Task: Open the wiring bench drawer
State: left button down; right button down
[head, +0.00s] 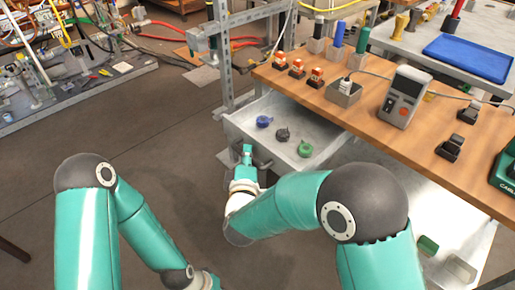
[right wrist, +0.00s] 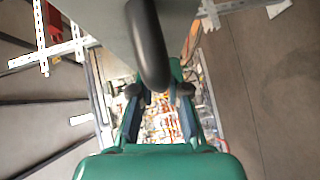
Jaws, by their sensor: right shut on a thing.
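The drawer (head: 235,125) of the wooden-topped wiring bench (head: 300,92) stands pulled out, its grey tray showing from above. A blue coil, a dark coil and a green coil lie in it. My right gripper (head: 247,152) is at the drawer's front and partly hidden by my own wrist. In the right wrist view, a dark curved handle (right wrist: 150,50) on the grey drawer front (right wrist: 95,20) runs down between the fingers of my right gripper (right wrist: 158,92), which is shut on it. My left arm is low at the left; its gripper is out of the picture.
A metal frame post (head: 223,60) rises beside the drawer. The floor (head: 150,130) left of the drawer is clear.

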jog(key=shift+s+a+f, duration=0.1)
jog(key=shift+s+f, duration=0.05)
jog(key=shift+f, duration=0.1)
jog(key=c, duration=1.1)
grip_release()
jog(key=shift+c, duration=0.2)
jog(key=shift+r, duration=0.1)
jog(key=shift+r, duration=0.15)
